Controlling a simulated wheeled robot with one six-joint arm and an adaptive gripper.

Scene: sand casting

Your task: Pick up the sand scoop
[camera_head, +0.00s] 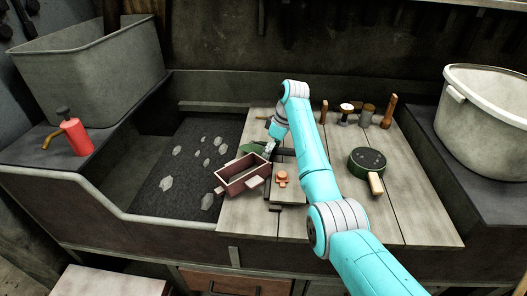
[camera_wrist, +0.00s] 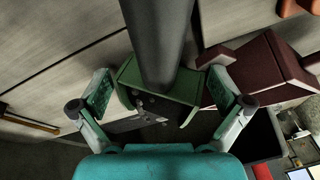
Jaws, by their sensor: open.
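The sand scoop, a green box-shaped body (camera_wrist: 130,76) with a thick dark grey handle (camera_wrist: 160,38), lies in front of my gripper (camera_wrist: 160,78) in the wrist view. My gripper is open, with one finger on each side of the green body and handle. I cannot tell whether either finger touches it. In the head view a green part of the scoop (camera_head: 250,148) shows at the left edge of the wooden board, beside my gripper (camera_head: 268,149). The rest of it is hidden by my gripper and arm.
A maroon open box (camera_head: 236,186) stands close to my gripper, with a small orange piece (camera_head: 282,177) nearby. A dark sand bed (camera_head: 150,198) with grey lumps lies left. A round green-rimmed tool (camera_head: 354,169) and a white bucket (camera_head: 470,135) stand right.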

